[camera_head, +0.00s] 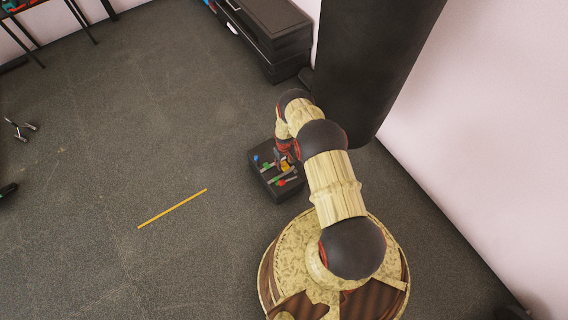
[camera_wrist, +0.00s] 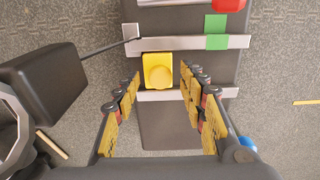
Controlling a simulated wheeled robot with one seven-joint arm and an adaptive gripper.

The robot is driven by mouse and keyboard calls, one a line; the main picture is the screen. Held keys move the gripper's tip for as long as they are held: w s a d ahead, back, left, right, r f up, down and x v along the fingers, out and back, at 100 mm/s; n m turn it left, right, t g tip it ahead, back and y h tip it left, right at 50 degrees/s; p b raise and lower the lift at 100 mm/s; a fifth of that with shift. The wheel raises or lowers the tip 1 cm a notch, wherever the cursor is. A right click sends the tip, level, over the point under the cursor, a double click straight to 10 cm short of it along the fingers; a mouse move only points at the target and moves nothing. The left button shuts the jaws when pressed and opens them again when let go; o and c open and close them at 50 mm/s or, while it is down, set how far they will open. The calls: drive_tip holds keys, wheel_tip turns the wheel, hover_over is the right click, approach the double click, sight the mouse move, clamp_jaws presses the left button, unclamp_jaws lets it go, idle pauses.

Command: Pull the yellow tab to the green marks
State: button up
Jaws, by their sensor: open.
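The yellow tab (camera_wrist: 158,70) is a block with a round knob, set between two pale rails on a dark panel. The green marks (camera_wrist: 216,42) lie to its right, on and just above the upper rail in the wrist view. My gripper (camera_wrist: 160,78) is open, with one finger on each side of the tab and space on both sides; I cannot tell its height over the panel. In the head view my gripper (camera_head: 285,157) is over the dark box (camera_head: 272,195), which bears small coloured parts; the arm partly hides it.
A red part (camera_wrist: 228,4) is above the green marks, and a blue knob (camera_wrist: 247,142) is at the panel's right. A dark rod (camera_wrist: 110,48) reaches toward a pale square (camera_wrist: 131,31). A yellow stick (camera_head: 172,208) lies on open floor; a black pillar (camera_head: 365,70) stands behind the arm.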

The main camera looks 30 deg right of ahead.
drive_tip(key=c, duration=0.4)
clamp_jaws()
idle(0.5)
